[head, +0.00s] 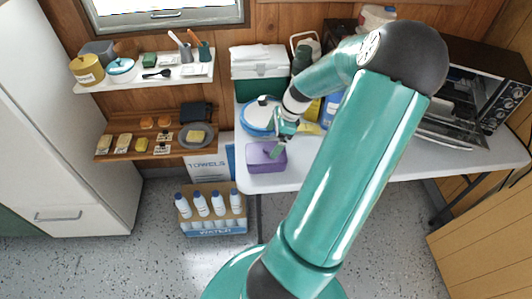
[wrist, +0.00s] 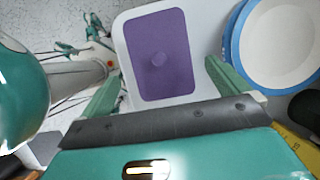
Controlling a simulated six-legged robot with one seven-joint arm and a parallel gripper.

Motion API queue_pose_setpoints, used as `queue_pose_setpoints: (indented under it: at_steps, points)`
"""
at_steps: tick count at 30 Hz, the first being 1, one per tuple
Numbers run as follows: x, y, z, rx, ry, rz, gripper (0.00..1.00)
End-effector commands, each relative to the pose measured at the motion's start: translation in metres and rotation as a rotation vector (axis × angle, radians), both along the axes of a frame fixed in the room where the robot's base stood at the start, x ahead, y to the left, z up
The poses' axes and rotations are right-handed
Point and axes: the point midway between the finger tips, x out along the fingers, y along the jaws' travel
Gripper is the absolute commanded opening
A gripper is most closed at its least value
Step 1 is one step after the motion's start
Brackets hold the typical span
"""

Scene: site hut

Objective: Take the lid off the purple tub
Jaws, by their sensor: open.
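The purple tub (head: 266,162) sits near the front left corner of the white table. In the wrist view my gripper (wrist: 163,72) is open and empty, one green finger to each side of the lid. The height left between fingertips and lid is hard to tell.
A blue pot with a white lid (head: 258,113) stands close behind the tub; it also shows in the wrist view (wrist: 285,42). A green and white cooler (head: 258,70) is at the back. An open toaster oven (head: 480,95) stands at the right.

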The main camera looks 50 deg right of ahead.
Motion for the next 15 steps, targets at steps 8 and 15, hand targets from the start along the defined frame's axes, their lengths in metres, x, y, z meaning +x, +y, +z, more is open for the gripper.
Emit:
queue_pose_setpoints:
  at_steps: [8, 15]
  points:
    - [0.011, 0.012, -0.036, 0.004, 0.000, 0.002, 1.00]
    - [0.014, 0.013, -0.044, 0.000, 0.000, 0.001, 1.00]
